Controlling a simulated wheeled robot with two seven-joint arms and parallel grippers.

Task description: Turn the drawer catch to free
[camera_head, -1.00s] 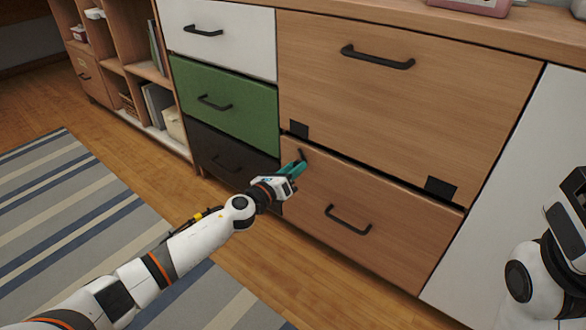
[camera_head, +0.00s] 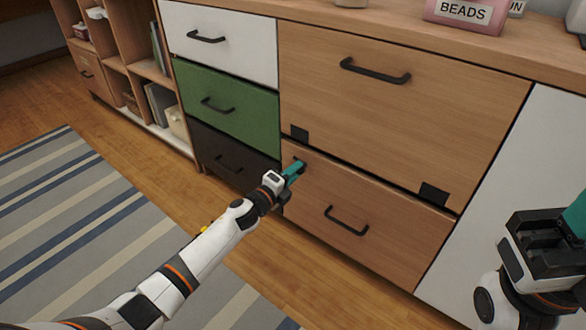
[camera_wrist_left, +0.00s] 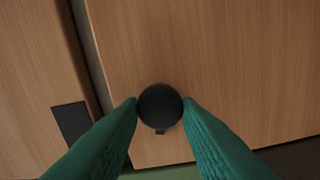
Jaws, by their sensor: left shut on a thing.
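The drawer catch is a round black knob (camera_wrist_left: 160,106) between my teal fingers in the left wrist view, with a small dark tab just below it. My left gripper (camera_head: 298,166) is shut on it, one finger against each side, at the upper left corner of the lower wooden drawer (camera_head: 390,225). The fingers mostly hide the catch in the head view. The drawer sits closed, with its black bar handle (camera_head: 346,221) clear of the gripper. My right gripper (camera_head: 572,225) is partly cut off at the right edge, away from the drawers; its opening cannot be judged.
A larger wooden front (camera_head: 400,115) lies above the drawer, with dark square plates at its lower corners. White, green (camera_head: 230,105) and dark drawers stand to the left. A pink BEADS box (camera_head: 465,14) sits on top. Striped rug (camera_head: 70,220) and wood floor lie in front.

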